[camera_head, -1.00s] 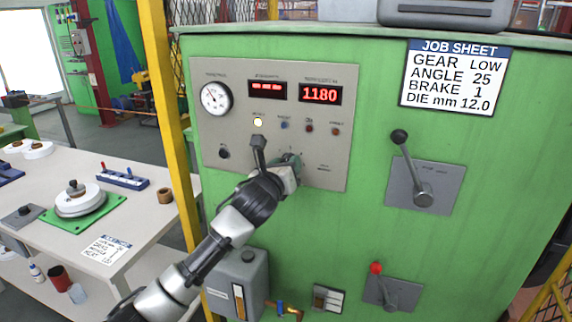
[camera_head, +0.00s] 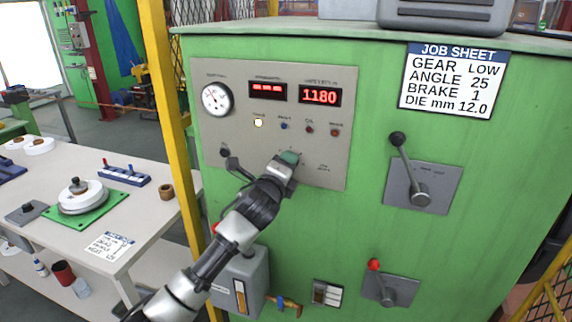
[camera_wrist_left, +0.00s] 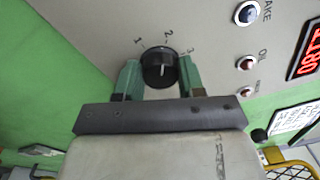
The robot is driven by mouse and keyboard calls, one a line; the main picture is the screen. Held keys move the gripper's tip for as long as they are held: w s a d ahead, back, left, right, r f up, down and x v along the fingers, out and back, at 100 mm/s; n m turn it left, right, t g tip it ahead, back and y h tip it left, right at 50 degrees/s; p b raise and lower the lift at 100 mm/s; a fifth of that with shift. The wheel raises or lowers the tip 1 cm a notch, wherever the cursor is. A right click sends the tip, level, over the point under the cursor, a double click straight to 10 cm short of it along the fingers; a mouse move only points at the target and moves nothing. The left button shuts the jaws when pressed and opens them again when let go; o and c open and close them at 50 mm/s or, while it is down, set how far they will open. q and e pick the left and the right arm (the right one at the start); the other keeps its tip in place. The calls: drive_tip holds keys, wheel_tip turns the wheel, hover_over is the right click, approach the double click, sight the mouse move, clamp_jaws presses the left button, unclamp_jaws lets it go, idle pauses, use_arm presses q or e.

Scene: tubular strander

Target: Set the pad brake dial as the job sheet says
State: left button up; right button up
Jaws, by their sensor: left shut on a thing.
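The dial (camera_wrist_left: 158,68) is a black round knob with a white mark, and the numbers 1, 2 and 3 are printed around it. The white mark runs roughly in line with the 2, as far as I can tell. My left gripper (camera_head: 289,158) is at the panel, and its green fingers are shut on the dial from both sides in the left wrist view (camera_wrist_left: 158,84). In the head view the gripper hides the dial. The job sheet (camera_head: 452,80) reads gear LOW, angle 25, brake 1, die mm 12.0. My right gripper is not in view.
The grey panel (camera_head: 205,140) also carries a gauge (camera_head: 216,98), red displays (camera_head: 320,96), lamps and a small black knob (camera_head: 224,153). Two levers (camera_head: 410,168) (camera_head: 385,280) stick out at right. A white table (camera_head: 150,215) stands at left.

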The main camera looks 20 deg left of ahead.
use_arm(q)
drive_tip(key=shift+f+n, duration=0.15)
drive_tip(key=shift+n, duration=4.15)
drive_tip(key=shift+y+p, duration=0.3)
drive_tip(key=o, duration=0.9)
drive_tip(key=shift+o, duration=0.2)
drive_tip(key=s+b, duration=0.2)
drive_tip(key=s, duration=0.8)
drive_tip(key=shift+s+f, duration=0.2)
drive_tip(key=shift+s, duration=0.2)
drive_tip(key=shift+a, duration=0.1)
